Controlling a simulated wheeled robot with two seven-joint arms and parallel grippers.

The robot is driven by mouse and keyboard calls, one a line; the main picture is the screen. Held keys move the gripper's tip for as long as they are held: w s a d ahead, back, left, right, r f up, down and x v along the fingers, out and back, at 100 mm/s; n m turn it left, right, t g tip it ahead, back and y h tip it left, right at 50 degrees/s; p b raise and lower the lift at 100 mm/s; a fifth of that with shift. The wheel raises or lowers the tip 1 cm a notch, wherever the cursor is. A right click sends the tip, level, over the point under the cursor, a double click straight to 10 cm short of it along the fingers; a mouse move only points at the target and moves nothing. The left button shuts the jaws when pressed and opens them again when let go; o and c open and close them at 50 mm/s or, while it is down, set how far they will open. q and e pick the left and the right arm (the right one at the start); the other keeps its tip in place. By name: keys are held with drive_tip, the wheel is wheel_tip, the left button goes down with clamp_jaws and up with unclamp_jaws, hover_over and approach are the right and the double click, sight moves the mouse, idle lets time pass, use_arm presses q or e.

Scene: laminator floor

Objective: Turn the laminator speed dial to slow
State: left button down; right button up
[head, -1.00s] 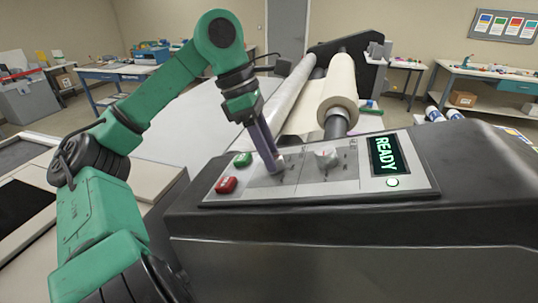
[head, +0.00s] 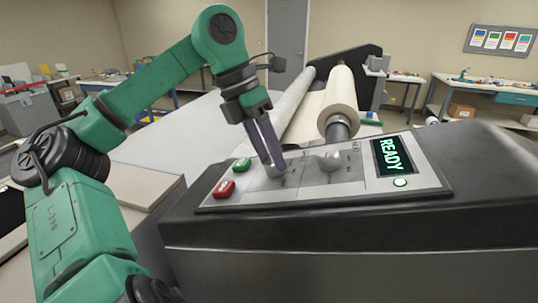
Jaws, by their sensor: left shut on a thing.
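The laminator (head: 340,215) has a tilted control panel on its near dark end. On the panel are a red button (head: 224,189), a green button (head: 242,164), a left dial (head: 276,171), a right dial (head: 329,162) and a display (head: 393,155) reading READY. My left gripper (head: 273,164) reaches down from above and is shut on the left dial, its fingers partly hiding it. The right dial is untouched. The small labels by the dials are too small to read, so I cannot tell which one is the speed dial. My right gripper is not in view.
Behind the panel are a cream film roll (head: 341,98) and a wide pale bed (head: 185,130). A workbench (head: 490,92) stands at the back right, with blue-framed benches at the back left. The space above the right dial is clear.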

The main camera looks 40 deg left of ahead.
use_arm(q)
drive_tip(key=shift+f+n, duration=0.1)
drive_tip(key=shift+n, duration=0.2)
drive_tip(key=shift+c, duration=1.8)
unclamp_jaws()
drive_tip(key=p+v, duration=0.1)
drive_tip(key=v, duration=1.3)
drive_tip(key=shift+r, duration=0.35)
